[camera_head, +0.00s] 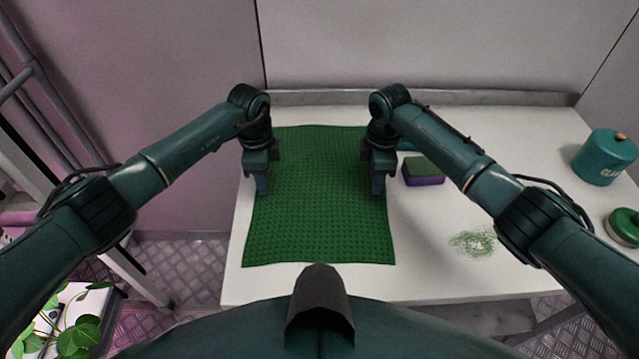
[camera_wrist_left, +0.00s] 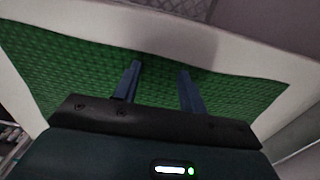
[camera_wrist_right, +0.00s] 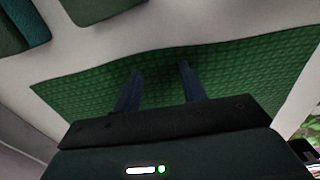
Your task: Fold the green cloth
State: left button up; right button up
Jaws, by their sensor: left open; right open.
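The green cloth (camera_head: 318,215) lies flat and unfolded on the white table, with a fine grid texture. It also shows in the left wrist view (camera_wrist_left: 70,70) and in the right wrist view (camera_wrist_right: 240,70). My left gripper (camera_head: 262,186) is above the cloth's left edge, pointing down; its two blue fingers (camera_wrist_left: 160,80) are apart with nothing between them but cloth below. My right gripper (camera_head: 378,186) is above the cloth's right edge, also pointing down; its fingers (camera_wrist_right: 160,80) are apart and empty. I cannot tell whether the fingertips touch the cloth.
A green and purple sponge (camera_head: 424,172) sits right of my right gripper. Green shreds (camera_head: 474,242) lie on the white table (camera_head: 430,275). A teal canister (camera_head: 604,157) and a green round item (camera_head: 625,226) stand at the far right. A wall closes the back.

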pick_arm(q)
grip_shut()
pick_arm(e)
grip_shut()
dwell(0.6)
pick_arm(q)
jog(key=shift+r, duration=0.1)
